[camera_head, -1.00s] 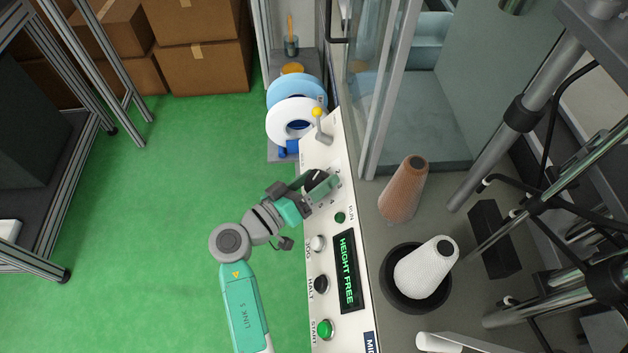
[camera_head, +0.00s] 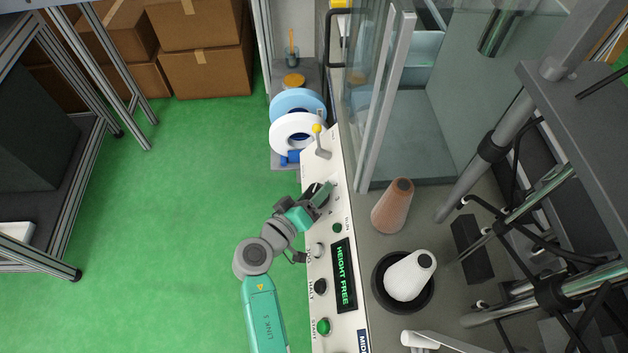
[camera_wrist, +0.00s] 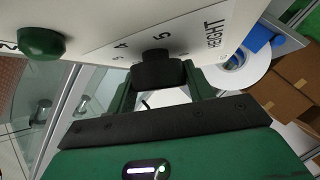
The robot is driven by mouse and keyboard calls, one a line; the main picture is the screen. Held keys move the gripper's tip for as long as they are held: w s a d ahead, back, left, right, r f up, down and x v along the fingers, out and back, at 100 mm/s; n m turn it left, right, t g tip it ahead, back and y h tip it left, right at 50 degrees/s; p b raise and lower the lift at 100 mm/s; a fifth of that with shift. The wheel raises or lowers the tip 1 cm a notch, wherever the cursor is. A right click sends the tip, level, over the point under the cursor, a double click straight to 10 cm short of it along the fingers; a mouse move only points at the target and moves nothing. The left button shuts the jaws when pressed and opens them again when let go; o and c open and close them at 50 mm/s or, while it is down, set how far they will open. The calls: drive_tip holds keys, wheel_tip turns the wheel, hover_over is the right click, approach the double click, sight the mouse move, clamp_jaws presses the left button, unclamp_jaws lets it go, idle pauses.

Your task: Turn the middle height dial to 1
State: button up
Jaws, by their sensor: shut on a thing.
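The black height dial (camera_wrist: 156,56) shows in the wrist view on the white control panel, between my fingers, beside printed digits and the label HEIGHT. My gripper (camera_wrist: 160,76) is shut on the dial, with one dark green finger on each side. In the head view, my gripper (camera_head: 321,193) is at the upper part of the panel and covers most of the dial. The dial's pointer is hidden, so I cannot tell its setting. The panel's display (camera_head: 343,275) reads HEIGHT FREE in green.
A green button (camera_head: 337,228), a white jog knob (camera_head: 318,250), a black halt button (camera_head: 320,286) and a green start button (camera_head: 324,326) line the panel. A yellow-tipped lever (camera_head: 318,130) stands above my gripper. Cones (camera_head: 393,205) stand to the right.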

drive_tip(key=n+y+p, duration=0.2)
drive_tip(key=p, duration=0.3)
drive_tip(key=r+n+g+y+p, duration=0.1)
drive_tip(key=n+p, duration=0.1)
drive_tip(key=p, duration=0.2)
drive_tip(key=shift+y+p, duration=0.35)
drive_tip(key=shift+y, duration=0.05)
drive_tip(key=shift+f+n+y+p, duration=0.2)
drive_tip(key=shift+n+y+p, duration=0.2)
drive_tip(key=shift+n+p, duration=0.55)
drive_tip(key=shift+f+g+p, duration=0.1)
drive_tip(key=shift+g+p, duration=0.2)
drive_tip(key=shift+p, duration=0.2)
drive_tip(key=shift+f, duration=0.15)
drive_tip(key=o, duration=1)
drive_tip(key=shift+c, duration=0.2)
